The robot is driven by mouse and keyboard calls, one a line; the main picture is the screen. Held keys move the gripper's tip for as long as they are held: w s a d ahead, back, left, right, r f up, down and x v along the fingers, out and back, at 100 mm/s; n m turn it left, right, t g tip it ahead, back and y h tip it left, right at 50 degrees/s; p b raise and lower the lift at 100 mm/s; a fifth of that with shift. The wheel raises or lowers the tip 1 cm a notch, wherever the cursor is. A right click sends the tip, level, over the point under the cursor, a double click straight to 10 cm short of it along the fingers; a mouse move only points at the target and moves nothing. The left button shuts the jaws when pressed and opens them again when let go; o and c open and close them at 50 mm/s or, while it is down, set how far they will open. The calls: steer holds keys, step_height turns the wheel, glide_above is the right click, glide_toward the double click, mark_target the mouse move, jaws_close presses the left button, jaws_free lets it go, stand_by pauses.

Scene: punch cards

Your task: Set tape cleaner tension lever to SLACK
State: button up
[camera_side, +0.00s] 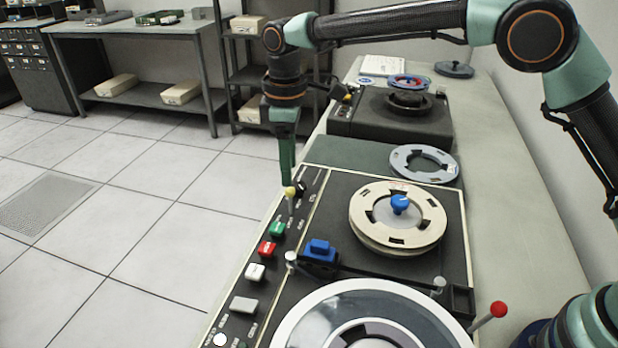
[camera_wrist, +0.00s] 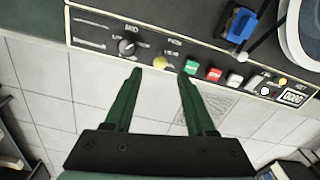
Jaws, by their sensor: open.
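A short lever with a yellow knob (camera_side: 290,191) stands on the control strip at the left edge of the tape cleaner (camera_side: 325,205). The yellow knob also shows in the wrist view (camera_wrist: 160,62). My gripper (camera_side: 288,182) points down at the knob. In the wrist view my gripper (camera_wrist: 159,76) is open, with green fingertips on either side of the knob and a gap to each. I cannot tell whether a finger touches it in the side view. The strip's lettering is too small to read, so the lever's setting is unclear.
A black rotary knob (camera_wrist: 127,46) is beside the lever; green (camera_side: 277,229), red (camera_side: 267,249) and white (camera_side: 255,271) buttons follow. A cream reel (camera_side: 372,205) and a red-knobbed lever (camera_side: 498,309) are to the right. Floor lies open beyond the strip.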

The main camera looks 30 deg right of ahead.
mark_target(290, 196)
step_height(290, 196, down, 8)
steer(key=shift+f, duration=0.1)
stand_by(0.4)
jaws_close()
